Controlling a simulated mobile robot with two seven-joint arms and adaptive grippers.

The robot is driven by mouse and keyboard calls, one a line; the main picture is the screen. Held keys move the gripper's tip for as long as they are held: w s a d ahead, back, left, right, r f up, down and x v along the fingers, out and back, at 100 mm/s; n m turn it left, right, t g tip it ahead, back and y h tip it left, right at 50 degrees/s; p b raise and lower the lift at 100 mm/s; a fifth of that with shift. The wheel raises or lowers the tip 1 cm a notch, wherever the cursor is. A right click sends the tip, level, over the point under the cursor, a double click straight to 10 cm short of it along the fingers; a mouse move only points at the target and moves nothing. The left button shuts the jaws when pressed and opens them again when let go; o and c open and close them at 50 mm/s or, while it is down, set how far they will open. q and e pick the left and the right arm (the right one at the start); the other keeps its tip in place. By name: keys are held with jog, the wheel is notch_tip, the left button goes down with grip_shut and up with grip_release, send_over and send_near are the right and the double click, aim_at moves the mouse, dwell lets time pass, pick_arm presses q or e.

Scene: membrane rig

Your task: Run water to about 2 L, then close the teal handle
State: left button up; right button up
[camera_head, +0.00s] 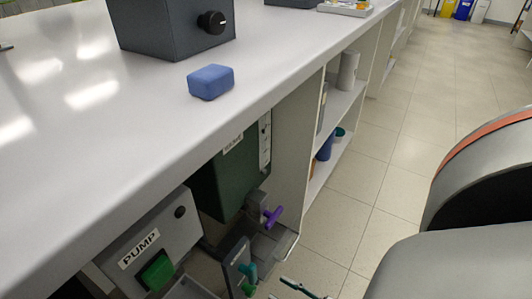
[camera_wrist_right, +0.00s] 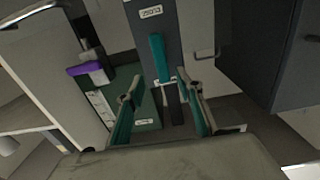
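The dark green water tank (camera_head: 228,180) stands under the bench with a pale level strip (camera_head: 265,140); its level is too small to read. A purple handle (camera_head: 271,216) sits at the tank's outlet and also shows in the right wrist view (camera_wrist_right: 90,68). The teal handle (camera_head: 248,271) is on a grey panel below it. In the right wrist view, the teal handle (camera_wrist_right: 158,55) lies ahead, between the lines of my right gripper's fingers (camera_wrist_right: 164,98). The right gripper is open and apparently empty; contact cannot be told. My left gripper is out of view.
A pump box (camera_head: 158,238) with a green button (camera_head: 157,271) stands left of the tank. The white bench top (camera_head: 130,125) overhangs the rig and holds a blue block (camera_head: 211,82) and a dark box with a knob (camera_head: 175,28). The floor at right is open.

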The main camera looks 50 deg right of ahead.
aim_at(255, 277)
jog(key=w, duration=0.6)
jog(key=shift+w+a+f+p, duration=0.2)
jog(key=shift+a+f+p, duration=0.05)
jog(key=shift+a+p, duration=0.1)
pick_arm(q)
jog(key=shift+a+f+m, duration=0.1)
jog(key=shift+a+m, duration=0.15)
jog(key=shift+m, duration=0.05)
pick_arm(e)
jog(key=shift+w+a, duration=0.1)
jog(key=shift+w, duration=1.1)
grip_shut()
